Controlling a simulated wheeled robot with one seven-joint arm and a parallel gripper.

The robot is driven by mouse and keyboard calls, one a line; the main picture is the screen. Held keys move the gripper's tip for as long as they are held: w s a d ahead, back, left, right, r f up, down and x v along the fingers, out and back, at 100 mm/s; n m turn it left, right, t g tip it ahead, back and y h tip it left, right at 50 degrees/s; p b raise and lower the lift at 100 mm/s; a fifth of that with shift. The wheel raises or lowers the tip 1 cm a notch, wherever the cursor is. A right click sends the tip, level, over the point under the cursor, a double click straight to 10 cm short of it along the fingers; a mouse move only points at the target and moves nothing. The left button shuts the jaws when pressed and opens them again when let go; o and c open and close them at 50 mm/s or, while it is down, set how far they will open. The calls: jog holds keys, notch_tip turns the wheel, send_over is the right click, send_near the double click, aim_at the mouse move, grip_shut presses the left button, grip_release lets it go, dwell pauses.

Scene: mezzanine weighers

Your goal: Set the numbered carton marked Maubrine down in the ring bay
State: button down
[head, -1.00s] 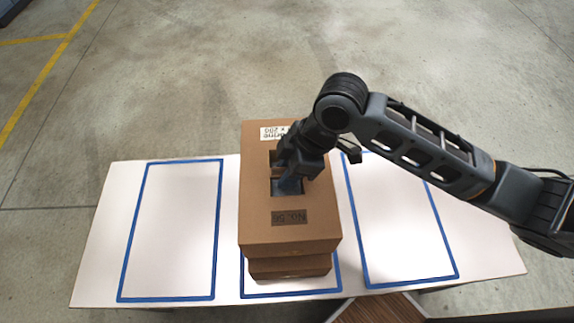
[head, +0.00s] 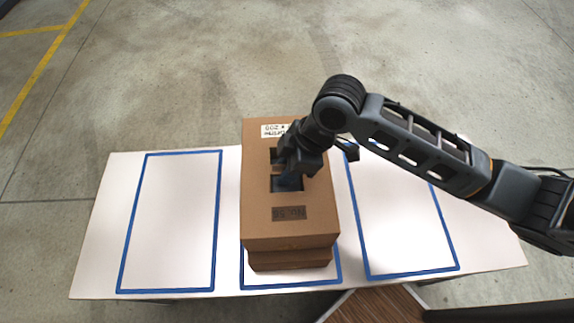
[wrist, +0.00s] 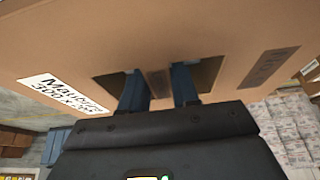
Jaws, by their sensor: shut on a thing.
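The brown carton (head: 258,225) with a white Maubrine label (wrist: 65,93) and a dark number plate (head: 289,213) is held by my gripper (head: 289,180). In the wrist view my gripper's two blue fingers (wrist: 158,85) reach into the two hand holes and are shut on the strip between them. The carton (wrist: 150,35) hangs above a second brown carton (head: 290,261), which sits in the middle bay; whether they touch I cannot tell. The carton covers most of that bay. No ring mark shows on any visible bay surface.
The white table (head: 100,220) has three blue-outlined bays. The left bay (head: 170,225) is empty, and the visible part of the right bay (head: 405,240) is bare under my arm. A wooden surface (head: 375,308) lies at the near edge.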

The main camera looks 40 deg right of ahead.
jog(key=shift+f, duration=0.2)
jog(key=c, duration=0.8)
grip_release()
jog(key=shift+o, duration=0.2)
